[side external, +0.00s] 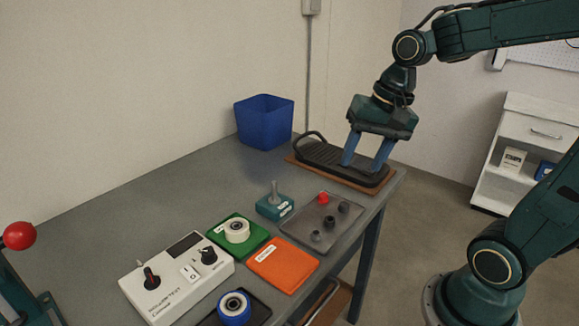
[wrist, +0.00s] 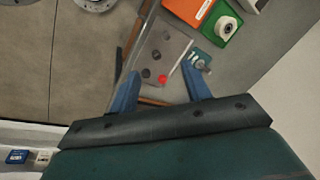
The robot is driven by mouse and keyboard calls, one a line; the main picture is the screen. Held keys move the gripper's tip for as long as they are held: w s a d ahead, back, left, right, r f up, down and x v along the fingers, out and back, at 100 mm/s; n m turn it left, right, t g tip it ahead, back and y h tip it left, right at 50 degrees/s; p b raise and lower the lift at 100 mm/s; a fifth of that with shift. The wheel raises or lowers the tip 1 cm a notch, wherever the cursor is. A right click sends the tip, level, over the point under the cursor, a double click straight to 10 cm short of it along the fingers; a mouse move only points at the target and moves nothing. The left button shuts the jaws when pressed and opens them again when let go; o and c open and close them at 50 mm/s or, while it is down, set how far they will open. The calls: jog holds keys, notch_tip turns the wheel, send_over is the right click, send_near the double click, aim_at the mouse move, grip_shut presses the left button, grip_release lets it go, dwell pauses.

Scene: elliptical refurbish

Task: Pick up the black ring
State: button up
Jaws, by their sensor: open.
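A grey tray (side external: 292,229) near the table's right edge holds several small dark round pieces and a red one (side external: 323,197). The dark pieces are at the back right (side external: 343,207), the middle (side external: 328,222) and the front (side external: 316,236); I cannot tell which is the black ring. In the wrist view they also show as dark pieces (wrist: 165,35), (wrist: 155,54) and (wrist: 146,73), beside the red one (wrist: 162,79). My gripper (side external: 364,165) is open and empty, with blue fingers pointing down over the black pedal (side external: 322,154), behind the tray. The fingers also show in the wrist view (wrist: 161,68).
The pedal lies on a brown board (side external: 343,183). A teal block with a grey post (side external: 274,204) stands left of the tray. An orange plate (side external: 283,264), a green plate with a white roll (side external: 237,231) and a white control box (side external: 176,281) are nearer. A blue bin (side external: 264,121) stands behind.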

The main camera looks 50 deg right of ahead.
jog(key=w+d+f+m+g+y, duration=0.1)
jog(key=w+d+f+m+y, duration=0.2)
jog(key=w+d+f+m, duration=0.3)
jog(key=d+f+m, duration=0.1)
jog(key=d+m, duration=0.2)
jog(key=m, duration=0.2)
jog(key=shift+w+d+f+g, duration=0.15)
jog(key=shift+d+f+g, duration=0.15)
jog(key=shift+f+g, duration=0.1)
send_near(328, 224)
jog(key=shift+w+d+f, duration=0.1)
jog(key=shift+d+f, duration=0.05)
jog(key=shift+f, duration=0.3)
jog(key=shift+w+d+f, duration=0.1)
jog(key=shift+d+f, duration=0.05)
jog(key=shift+f, duration=0.45)
jog(key=shift+a, duration=0.1)
jog(key=shift+x, duration=2.55)
